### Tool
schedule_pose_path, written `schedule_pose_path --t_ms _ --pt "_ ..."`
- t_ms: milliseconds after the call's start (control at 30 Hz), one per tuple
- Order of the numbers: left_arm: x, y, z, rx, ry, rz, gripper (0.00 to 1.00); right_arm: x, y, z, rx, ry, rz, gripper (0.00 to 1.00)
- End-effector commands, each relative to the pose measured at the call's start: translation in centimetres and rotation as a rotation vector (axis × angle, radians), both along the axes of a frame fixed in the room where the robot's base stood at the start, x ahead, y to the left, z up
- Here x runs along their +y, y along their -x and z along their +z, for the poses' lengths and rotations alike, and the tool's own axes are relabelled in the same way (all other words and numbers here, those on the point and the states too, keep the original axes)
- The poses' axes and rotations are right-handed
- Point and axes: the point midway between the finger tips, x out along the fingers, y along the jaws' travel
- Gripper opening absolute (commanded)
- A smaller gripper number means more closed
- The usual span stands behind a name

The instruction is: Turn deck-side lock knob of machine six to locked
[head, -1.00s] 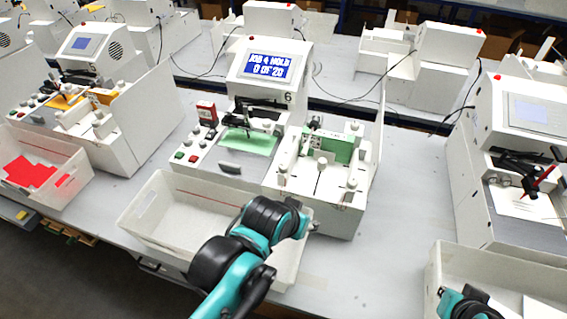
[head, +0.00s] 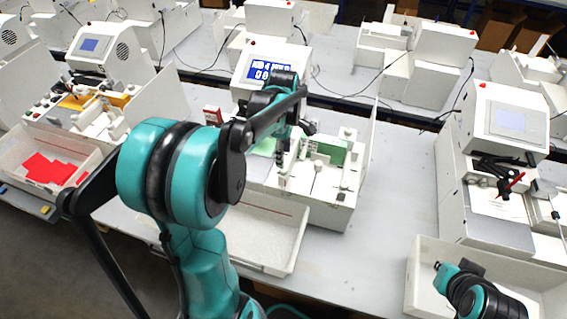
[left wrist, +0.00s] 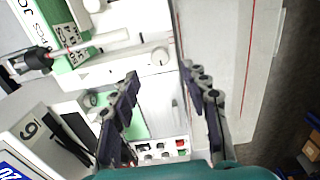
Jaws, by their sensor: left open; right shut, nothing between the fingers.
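Machine six has its lit screen (head: 268,70) partly covered by my left arm in the head view. Its white deck (head: 318,183) carries a green-faced block (head: 330,150). In the left wrist view a small round white knob (left wrist: 160,56) is on the deck's side face. My left gripper (head: 284,168) is over the near left side of the deck. In the left wrist view its open fingers (left wrist: 160,75) are spread on either side below the knob, with nothing between them. My right gripper (head: 440,270) is far off at the lower right, shut and small in view.
A white bin (head: 270,235) stands in front of machine six, partly behind my left arm. Control buttons (left wrist: 165,150) lie below the fingers in the wrist view. Another machine (head: 500,125) and a bin (head: 425,250) stand at right. Bare table lies between them.

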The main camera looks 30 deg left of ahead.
Motion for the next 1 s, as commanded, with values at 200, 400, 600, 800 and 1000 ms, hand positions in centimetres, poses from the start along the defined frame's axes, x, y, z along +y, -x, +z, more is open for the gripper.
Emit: schedule_pose_path --t_ms 200,400,600,800,1000 --pt "0.0 0.0 -3.9 -0.001 0.0 -0.003 0.46 0.0 0.0 -0.9 0.0 0.0 0.0 0.0" --pt "0.0 0.0 -6.3 -0.002 0.0 -0.004 0.46 0.0 0.0 -1.3 0.0 0.0 0.0 0.0" --pt "-0.1 0.0 -6.8 -0.002 0.0 -0.004 0.46 0.0 0.0 -1.3 0.0 0.0 0.0 0.0" --pt "-0.1 0.0 -6.8 -0.002 0.0 -0.004 0.35 0.0 0.0 -1.3 0.0 0.0 0.0 0.0" --pt "-0.1 0.0 -6.8 -0.002 0.0 -0.004 0.0 0.0 0.0 -1.3 0.0 0.0 0.0 0.0"
